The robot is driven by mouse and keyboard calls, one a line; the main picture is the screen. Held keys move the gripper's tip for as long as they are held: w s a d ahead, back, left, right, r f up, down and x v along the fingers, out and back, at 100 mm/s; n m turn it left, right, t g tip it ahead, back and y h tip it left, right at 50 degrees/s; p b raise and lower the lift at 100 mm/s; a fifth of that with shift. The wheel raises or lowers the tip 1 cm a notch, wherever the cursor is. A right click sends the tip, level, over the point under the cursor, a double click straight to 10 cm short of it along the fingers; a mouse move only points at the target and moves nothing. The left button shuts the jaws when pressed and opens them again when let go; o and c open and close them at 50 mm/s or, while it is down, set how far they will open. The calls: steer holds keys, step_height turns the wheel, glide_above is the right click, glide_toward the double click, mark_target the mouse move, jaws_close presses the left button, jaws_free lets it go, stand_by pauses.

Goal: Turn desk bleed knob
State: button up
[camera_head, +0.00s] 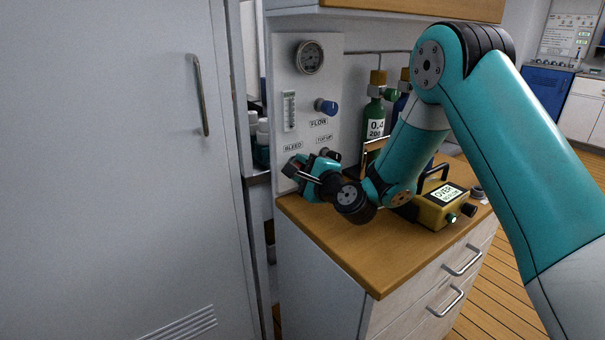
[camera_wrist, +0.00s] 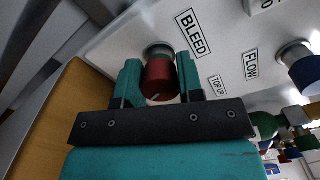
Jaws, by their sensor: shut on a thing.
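The bleed knob (camera_wrist: 159,80) is a dark red cylinder on the white panel under the BLEED label, seen in the wrist view. My gripper (camera_wrist: 160,84) has its two teal fingers on either side of the knob, shut on it. In the head view my gripper (camera_head: 292,168) is at the lower left of the fill panel (camera_head: 283,70), below the BLEED label. There the gripper hides most of the knob.
The blue flow knob (camera_head: 326,106) is above and right, with a gauge (camera_head: 309,57) higher up. Green gas cylinder (camera_head: 374,115) and yellow device (camera_head: 437,205) stand on the wooden desk top (camera_head: 362,247). A grey cabinet door (camera_head: 110,150) fills the left.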

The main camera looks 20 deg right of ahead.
steer(key=n+b, duration=0.2)
steer(key=n, duration=0.2)
steer(key=shift+f+b, duration=0.15)
steer(key=shift+b, duration=0.15)
steer(key=shift+a+n+b, duration=0.1)
steer(key=shift+n+b, duration=0.95)
steer(key=shift+n, duration=1.15)
steer(key=o, duration=0.9)
